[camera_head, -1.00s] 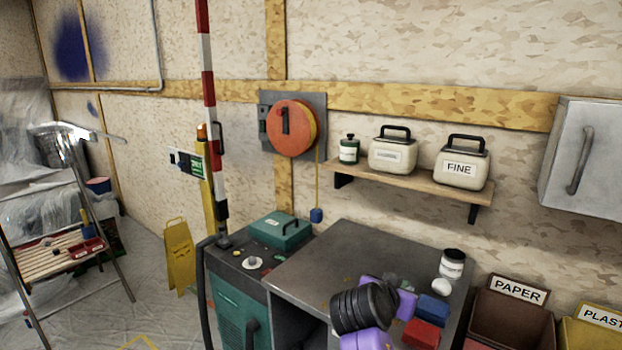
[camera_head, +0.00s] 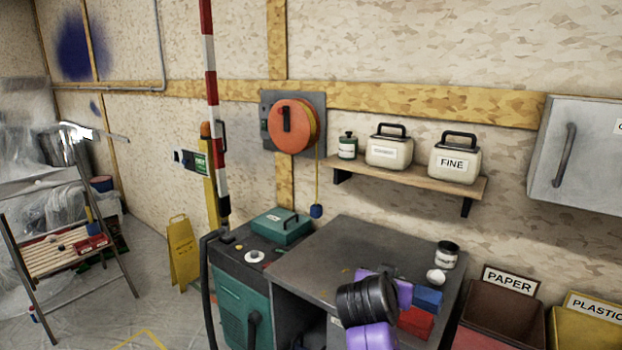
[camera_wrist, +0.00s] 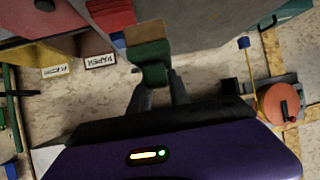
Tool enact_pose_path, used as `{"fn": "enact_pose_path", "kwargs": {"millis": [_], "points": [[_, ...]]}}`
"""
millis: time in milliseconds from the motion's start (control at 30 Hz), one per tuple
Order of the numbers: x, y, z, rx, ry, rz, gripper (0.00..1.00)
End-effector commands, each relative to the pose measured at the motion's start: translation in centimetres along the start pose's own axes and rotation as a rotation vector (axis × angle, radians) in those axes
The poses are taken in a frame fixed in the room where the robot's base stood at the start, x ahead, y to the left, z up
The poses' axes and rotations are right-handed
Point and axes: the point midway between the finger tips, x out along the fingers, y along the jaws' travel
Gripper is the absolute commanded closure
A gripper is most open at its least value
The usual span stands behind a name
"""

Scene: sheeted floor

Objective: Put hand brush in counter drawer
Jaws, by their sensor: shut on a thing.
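The hand brush shows in the wrist view, with a green handle (camera_wrist: 150,74) and a tan bristle end (camera_wrist: 147,33). My gripper (camera_wrist: 158,88) is shut on the green handle, with a finger on either side. In the head view my dark and purple wrist hides the brush and the fingers. The grey counter (camera_head: 320,258) stands below and ahead, and my wrist is over its front right part. No drawer can be made out; the counter's front is largely hidden or dark.
A blue block (camera_head: 428,298) and a red block (camera_head: 416,322) lie on the counter's right side, near a dark-lidded jar (camera_head: 445,255) and a white round item (camera_head: 436,276). Paper (camera_head: 500,310) and plastic bins stand right. A teal machine (camera_head: 243,305) adjoins left. A shelf (camera_head: 400,178) hangs above.

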Motion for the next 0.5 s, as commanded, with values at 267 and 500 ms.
{"fn": "enact_pose_path", "kwargs": {"millis": [267,500], "points": [[-0.7,-0.1,3.0,-0.058,0.000,-0.102,1.00],[-1.9,0.8,7.7,-0.113,-0.002,-0.200,1.00]]}}
